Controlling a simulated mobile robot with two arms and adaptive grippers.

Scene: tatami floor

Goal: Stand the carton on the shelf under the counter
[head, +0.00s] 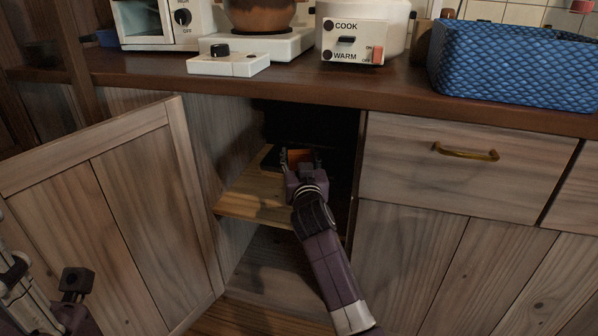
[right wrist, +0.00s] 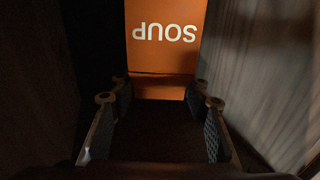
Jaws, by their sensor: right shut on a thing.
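The orange carton (right wrist: 165,60), lettered SOUP, is in the open cupboard under the counter; a little of it shows in the head view (head: 299,156). My right gripper (head: 302,160) reaches in over the wooden shelf (head: 250,203) and is shut on the carton, with a finger on either side in the right wrist view (right wrist: 160,95). The gripper hides the carton's foot, so I cannot tell whether it touches the shelf. The lettering appears upside down in the wrist view. My left gripper (head: 72,288) is partly in view at the lower left, away from the cupboard; its jaw state is unclear.
The cupboard door (head: 125,210) stands open on the left. A drawer front (head: 460,175) is closed on the right. The wooden counter (head: 300,82) overhangs the opening and carries a cooker (head: 360,38) and a blue basket (head: 515,62). The cupboard's back is dark.

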